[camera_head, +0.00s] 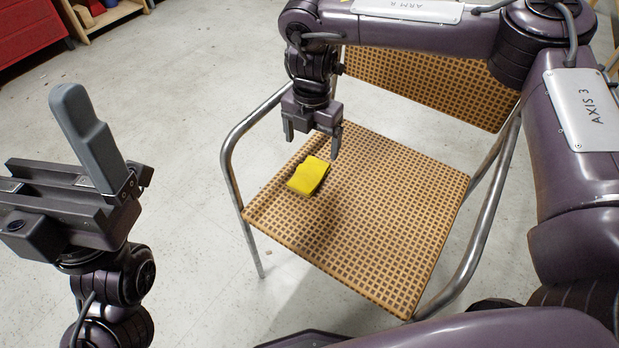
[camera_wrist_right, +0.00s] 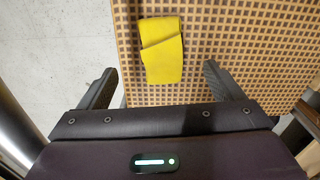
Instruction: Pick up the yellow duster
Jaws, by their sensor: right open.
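The yellow duster (camera_head: 308,176) lies folded on the seat of a chair (camera_head: 370,220), near the seat's left edge. In the right wrist view the duster (camera_wrist_right: 162,55) lies ahead of my fingers, with a folded flap across its upper part. My right gripper (camera_head: 312,138) is open and empty, pointing down above the duster, apart from it. In the wrist view its two fingers (camera_wrist_right: 161,85) stand wide to either side of the duster's line. My left gripper (camera_head: 92,140) is at the left, away from the chair, fingers pointing up. Its opening is unclear.
The chair has a checked tan seat and backrest (camera_head: 430,85) with curved metal armrests (camera_head: 228,150) on both sides. A red cabinet (camera_head: 30,30) and a wooden shelf (camera_head: 105,15) stand at the upper left. The grey floor (camera_head: 190,90) left of the chair is clear.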

